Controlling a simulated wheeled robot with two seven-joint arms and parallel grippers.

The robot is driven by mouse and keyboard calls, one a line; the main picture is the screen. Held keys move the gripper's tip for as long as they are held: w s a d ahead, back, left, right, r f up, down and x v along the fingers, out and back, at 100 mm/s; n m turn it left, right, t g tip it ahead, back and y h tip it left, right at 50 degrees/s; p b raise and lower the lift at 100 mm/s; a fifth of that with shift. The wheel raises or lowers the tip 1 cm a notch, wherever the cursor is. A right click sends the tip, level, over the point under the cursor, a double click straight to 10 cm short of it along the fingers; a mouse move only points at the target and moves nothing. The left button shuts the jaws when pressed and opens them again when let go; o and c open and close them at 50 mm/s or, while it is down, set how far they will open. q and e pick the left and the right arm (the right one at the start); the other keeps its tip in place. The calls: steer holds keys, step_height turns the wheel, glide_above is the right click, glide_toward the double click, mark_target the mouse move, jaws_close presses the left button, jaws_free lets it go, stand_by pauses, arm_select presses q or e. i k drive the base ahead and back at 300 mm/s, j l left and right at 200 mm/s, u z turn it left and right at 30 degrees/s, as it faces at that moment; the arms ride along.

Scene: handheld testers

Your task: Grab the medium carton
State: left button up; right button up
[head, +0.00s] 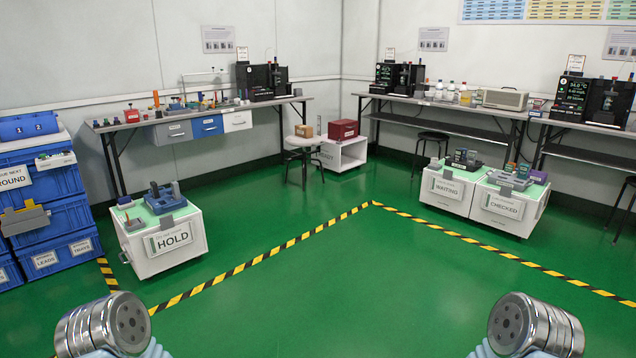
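A small brown carton (303,130) sits on a round white stool (306,143) at the back, near the room's corner. It is far from me, and I cannot tell its size class. No other cardboard carton is clear in view. Rounded metal parts of my two arms show at the bottom left and bottom right. No gripper fingers are visible.
A red case (343,130) sits on a white cabinet (343,156) right of the stool. White HOLD (165,250), WAITING (446,190) and CHECKED (503,207) boxes stand on the floor. Yellow-black tape (290,240) crosses the floor. The green floor (330,290) ahead is clear.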

mark_target(301, 130)
steer(key=i+z, duration=0.1)
steer(key=i, duration=3.35)
